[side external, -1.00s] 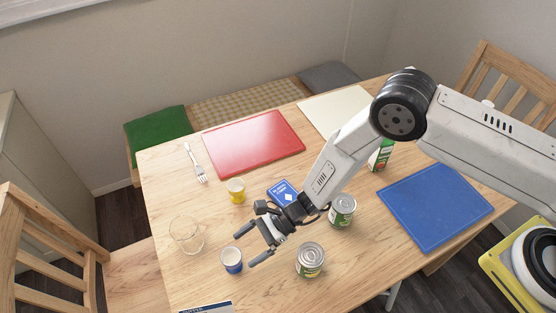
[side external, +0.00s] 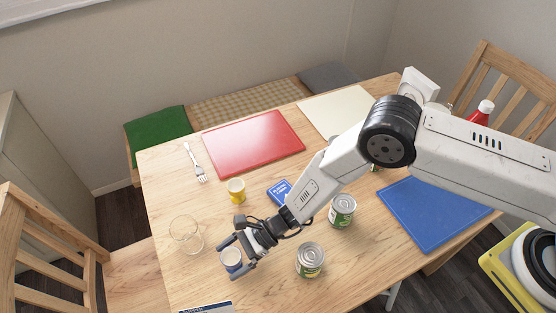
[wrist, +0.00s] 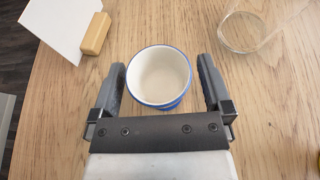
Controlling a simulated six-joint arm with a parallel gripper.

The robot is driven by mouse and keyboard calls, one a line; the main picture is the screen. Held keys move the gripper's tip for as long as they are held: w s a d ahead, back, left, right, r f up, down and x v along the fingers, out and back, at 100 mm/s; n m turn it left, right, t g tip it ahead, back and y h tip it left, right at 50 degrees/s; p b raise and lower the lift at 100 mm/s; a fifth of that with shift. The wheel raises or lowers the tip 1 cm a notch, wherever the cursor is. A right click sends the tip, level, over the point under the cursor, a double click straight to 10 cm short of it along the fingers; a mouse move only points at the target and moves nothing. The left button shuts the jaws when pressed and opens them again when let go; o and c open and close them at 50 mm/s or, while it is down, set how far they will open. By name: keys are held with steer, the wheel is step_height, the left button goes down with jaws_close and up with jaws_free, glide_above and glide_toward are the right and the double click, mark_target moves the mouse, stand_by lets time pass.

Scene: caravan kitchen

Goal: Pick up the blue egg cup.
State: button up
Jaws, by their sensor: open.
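The blue egg cup (wrist: 158,77) stands upright on the wooden table, with a white inside and a blue rim. It also shows in the side view (side external: 232,262), partly covered by my gripper. My gripper (wrist: 161,78) is open, with one finger on each side of the cup. In the wrist view a small gap shows between the cup and each finger. In the side view my gripper (side external: 231,256) is low at the cup.
A clear glass (side external: 186,236) stands near the cup. A yellow cup (side external: 236,191), a blue card box (side external: 281,191) and two cans (side external: 342,211) (side external: 310,260) are around my arm. A white card in a wooden holder (wrist: 95,34) is close by.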

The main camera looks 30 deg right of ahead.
steer(key=c, duration=1.2)
steer(key=shift+r, duration=0.25)
steer(key=shift+r, duration=0.8)
steer(key=shift+s+d+r, duration=1.6)
steer(key=shift+s+r, duration=0.1)
steer(key=shift+r, duration=0.15)
steer(key=shift+s+d+r, duration=1.6)
steer(key=shift+s+r, duration=0.1)
steer(key=shift+r, duration=0.1)
steer(key=shift+s+d+r, duration=1.6)
steer(key=shift+s+r, duration=0.1)
steer(key=shift+r, duration=0.15)
